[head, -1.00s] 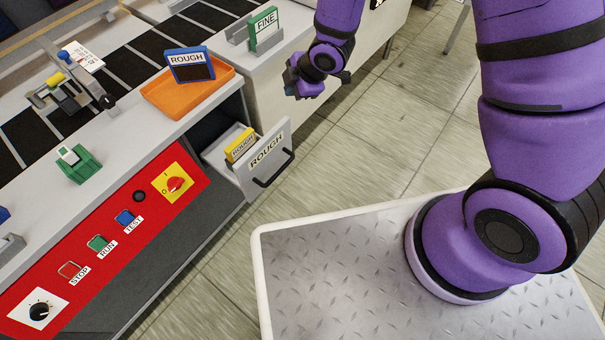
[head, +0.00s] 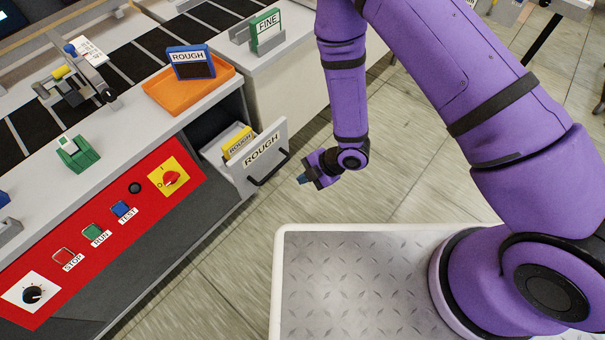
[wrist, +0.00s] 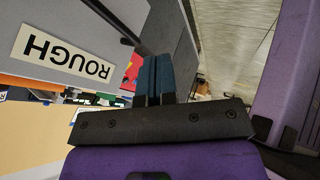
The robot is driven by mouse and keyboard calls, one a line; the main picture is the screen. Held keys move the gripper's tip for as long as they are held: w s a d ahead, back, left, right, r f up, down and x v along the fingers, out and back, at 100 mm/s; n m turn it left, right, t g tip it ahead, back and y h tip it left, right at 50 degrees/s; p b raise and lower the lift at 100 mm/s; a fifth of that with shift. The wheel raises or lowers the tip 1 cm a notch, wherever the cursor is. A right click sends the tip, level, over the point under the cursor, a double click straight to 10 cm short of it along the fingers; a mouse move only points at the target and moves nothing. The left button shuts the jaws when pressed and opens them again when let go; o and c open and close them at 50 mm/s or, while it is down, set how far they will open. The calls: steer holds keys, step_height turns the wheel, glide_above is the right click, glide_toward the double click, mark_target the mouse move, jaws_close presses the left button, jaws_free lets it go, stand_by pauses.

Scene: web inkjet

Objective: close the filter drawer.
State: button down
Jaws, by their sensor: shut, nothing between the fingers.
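The filter drawer (head: 262,158) stands pulled out of the cabinet front, with a ROUGH label and a dark bar handle (head: 269,168) on its face. A yellow ROUGH filter (head: 238,143) sits inside it. My gripper (head: 303,179) is just right of the drawer face, apart from it in the head view, with its fingers together and empty. In the wrist view the blue fingers (wrist: 154,76) are side by side, and the drawer face (wrist: 75,45) with its label fills the upper left. Whether the fingertips touch anything there is hard to tell.
An orange tray (head: 226,73) with a blue ROUGH filter (head: 192,63) stands on the counter above the drawer. A green FINE filter (head: 266,30) stands in a holder behind. The red control panel (head: 100,235) is left of the drawer. The tiled floor before the drawer is clear.

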steer(key=w+a+f, duration=0.2)
steer(key=a+f, duration=0.3)
steer(key=a, duration=0.3)
steer(key=shift+w, duration=0.35)
steer(key=shift+a, duration=0.1)
